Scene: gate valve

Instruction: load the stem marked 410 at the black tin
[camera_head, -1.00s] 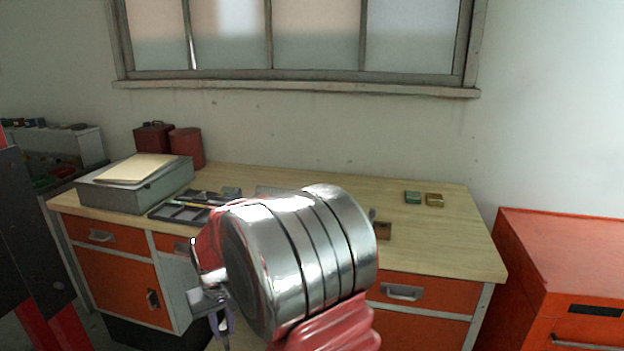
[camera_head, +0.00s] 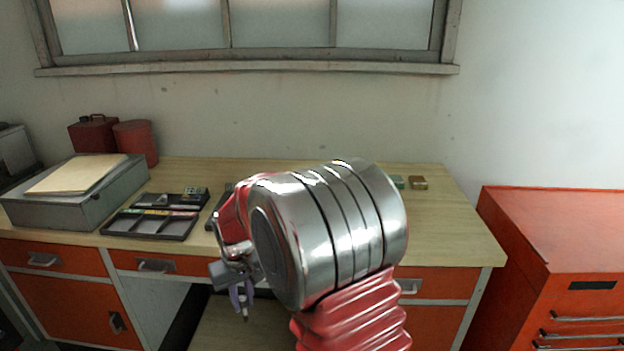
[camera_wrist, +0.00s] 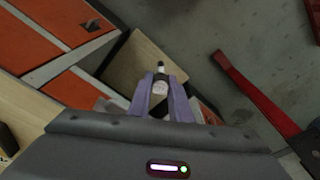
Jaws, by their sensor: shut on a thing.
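My gripper (camera_head: 242,296) hangs in front of the workbench, low on the left side of my arm; its purple fingers also show in the wrist view (camera_wrist: 160,103). They are shut on a small stem (camera_wrist: 160,87), dark-tipped with a pale marked part. The marking is too small to read, so I cannot tell whether it is 410. I cannot make out a black tin for certain. A black divided tray (camera_head: 150,224) lies on the bench, left of my gripper. My arm hides the middle of the bench.
A grey box (camera_head: 75,197) with a folder on top stands at the bench's left end, before a red can (camera_head: 137,142). Small green (camera_head: 397,181) and brown (camera_head: 418,183) tins sit at the back right. A red cabinet (camera_head: 555,245) stands right of the bench (camera_head: 450,225).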

